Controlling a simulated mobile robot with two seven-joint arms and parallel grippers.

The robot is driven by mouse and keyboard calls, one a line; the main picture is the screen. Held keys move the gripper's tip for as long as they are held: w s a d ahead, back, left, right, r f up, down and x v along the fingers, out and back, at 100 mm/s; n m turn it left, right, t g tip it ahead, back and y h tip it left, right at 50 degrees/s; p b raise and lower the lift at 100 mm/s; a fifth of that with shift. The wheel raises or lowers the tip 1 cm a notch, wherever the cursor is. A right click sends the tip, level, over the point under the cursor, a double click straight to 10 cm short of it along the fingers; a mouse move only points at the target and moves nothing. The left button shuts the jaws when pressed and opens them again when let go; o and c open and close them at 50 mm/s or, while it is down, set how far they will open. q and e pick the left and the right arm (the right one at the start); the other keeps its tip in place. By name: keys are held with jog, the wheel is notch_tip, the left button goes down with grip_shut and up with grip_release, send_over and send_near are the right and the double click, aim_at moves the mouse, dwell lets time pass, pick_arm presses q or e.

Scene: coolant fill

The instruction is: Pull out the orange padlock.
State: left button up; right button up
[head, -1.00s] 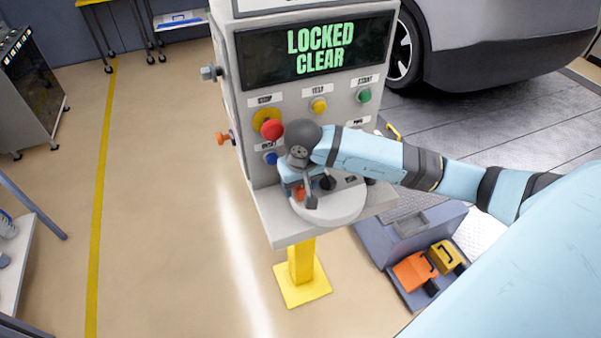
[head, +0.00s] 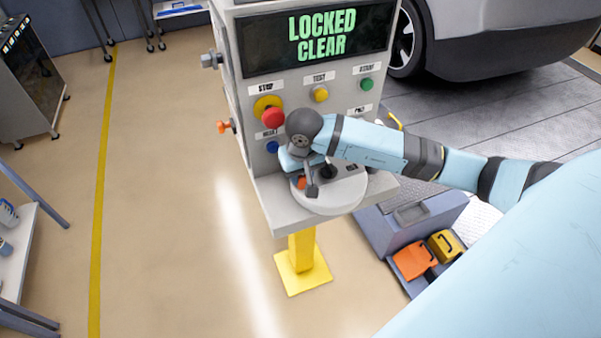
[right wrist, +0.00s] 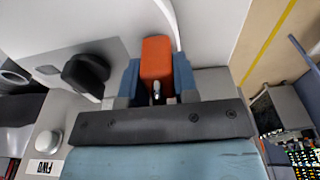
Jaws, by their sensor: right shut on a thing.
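The orange padlock (right wrist: 157,60) sits between the two blue fingers of my right gripper (right wrist: 156,82) in the right wrist view. In the head view only a small orange patch of the padlock (head: 301,183) shows below my wrist. My right gripper (head: 300,172) is shut on it, low on the front of the grey control panel (head: 238,90), at the left part of a round pale plate (head: 335,197). Whether the padlock is still seated there is hidden. My left gripper is in neither view.
A black knob (right wrist: 86,75) stands close beside the gripper. A red stop button (head: 272,118) and a blue button (head: 272,147) are on the panel above left. A grey case (head: 375,232) and an orange box (head: 413,259) lie at lower right.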

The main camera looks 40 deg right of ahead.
jog(key=shift+r, duration=0.4)
jog(key=shift+r+p, duration=1.15)
jog(key=shift+r, duration=1.45)
